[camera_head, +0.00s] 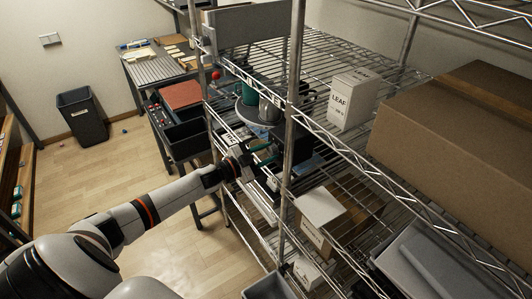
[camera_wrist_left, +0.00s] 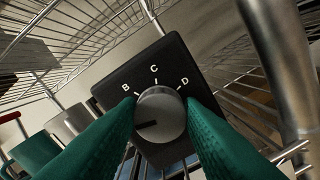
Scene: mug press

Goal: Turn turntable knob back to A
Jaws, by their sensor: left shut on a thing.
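In the left wrist view a round grey knob (camera_wrist_left: 162,112) sits on a black dial plate (camera_wrist_left: 144,76) with white marks B, C and D showing. No A mark shows; the left finger covers that lower left part. The knob's dark pointer line points left and slightly down. My left gripper (camera_wrist_left: 160,116) has green fingers shut on the knob, one on each side. In the head view my left gripper (camera_head: 265,156) reaches into the wire rack below the round turntable (camera_head: 247,113); the knob is hidden there. My right gripper is not in view.
A green mug (camera_head: 249,90) and a pale mug (camera_head: 268,106) stand on the turntable. A rack post (camera_head: 291,110) rises close to the right of my left gripper. A white LEAF box (camera_head: 352,100) and a large cardboard box (camera_head: 460,125) are farther right on the shelf.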

